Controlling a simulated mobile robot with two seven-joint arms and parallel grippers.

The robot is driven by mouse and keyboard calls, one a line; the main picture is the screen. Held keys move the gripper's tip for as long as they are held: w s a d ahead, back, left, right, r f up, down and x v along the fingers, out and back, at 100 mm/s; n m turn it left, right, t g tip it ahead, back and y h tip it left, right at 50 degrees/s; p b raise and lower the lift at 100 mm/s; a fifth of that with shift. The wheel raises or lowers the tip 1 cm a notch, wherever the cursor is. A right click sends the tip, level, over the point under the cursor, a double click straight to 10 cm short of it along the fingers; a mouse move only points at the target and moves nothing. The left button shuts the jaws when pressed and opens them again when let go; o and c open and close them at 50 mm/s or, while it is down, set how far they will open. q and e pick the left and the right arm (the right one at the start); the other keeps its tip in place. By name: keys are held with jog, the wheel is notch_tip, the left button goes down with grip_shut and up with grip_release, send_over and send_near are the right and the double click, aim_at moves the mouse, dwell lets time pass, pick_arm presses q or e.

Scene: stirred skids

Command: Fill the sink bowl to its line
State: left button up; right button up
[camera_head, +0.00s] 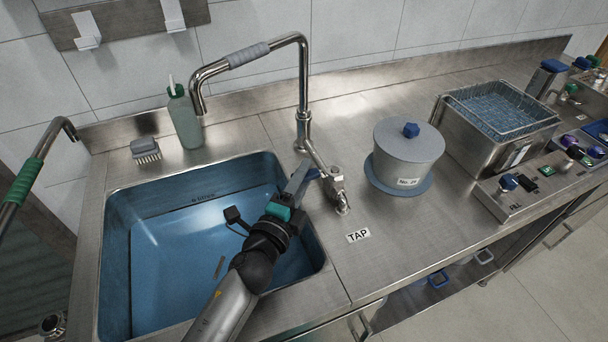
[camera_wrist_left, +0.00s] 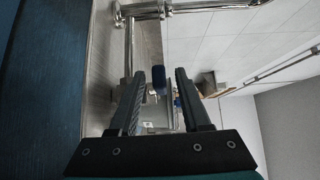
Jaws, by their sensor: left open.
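The sink bowl (camera_head: 118,245) is at the left of the head view, with a blue interior. A dark band with small lettering (camera_head: 203,197) runs along its back wall. Whether the blue is water or lining is hard to tell. The curved steel spout (camera_head: 303,75) has a grey sleeve and points over the back of the bowl. The tap valve (camera_head: 337,183) stands right of the bowl, behind a "TAP" label (camera_head: 358,235). My left gripper (camera_head: 300,178) is open beside the valve. In the left wrist view, a blue grip (camera_wrist_left: 158,80) shows between its fingers (camera_wrist_left: 169,74), apparently not clamped.
A lidded grey pot (camera_head: 408,155) stands right of the tap. Beyond it are a steel basket bath (camera_head: 490,130) and a control panel (camera_head: 520,190). A green bottle (camera_head: 184,120) and a brush (camera_head: 145,150) stand behind the bowl. Bare counter lies in front of the pot.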

pick_arm(q)
jog(key=shift+w+d, duration=0.15)
jog(key=shift+w, duration=0.15)
grip_shut()
dwell(0.3)
dwell(1.1)
